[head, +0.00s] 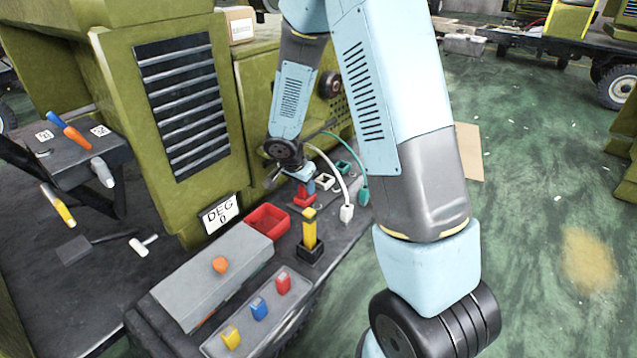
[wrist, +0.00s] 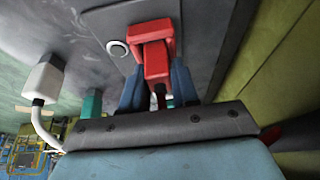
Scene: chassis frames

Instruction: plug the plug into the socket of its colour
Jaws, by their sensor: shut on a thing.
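In the wrist view, my gripper (wrist: 157,88) has its blue fingers closed on a small red plug (wrist: 157,66). The plug lines up with a larger red socket (wrist: 153,29) just beyond it; they look touching, but I cannot tell how deep the plug sits. In the head view, my gripper (head: 306,187) is low over the bench beside the red socket (head: 301,202). A white socket (head: 325,182) and a green socket (head: 343,167) stand behind it.
A yellow block stands in a black holder (head: 310,250) in front of the red socket. A red bin (head: 267,220), a grey box with an orange knob (head: 220,264) and a tray of coloured blocks (head: 215,347) lie nearer. The green vehicle body (head: 120,60) rises at left.

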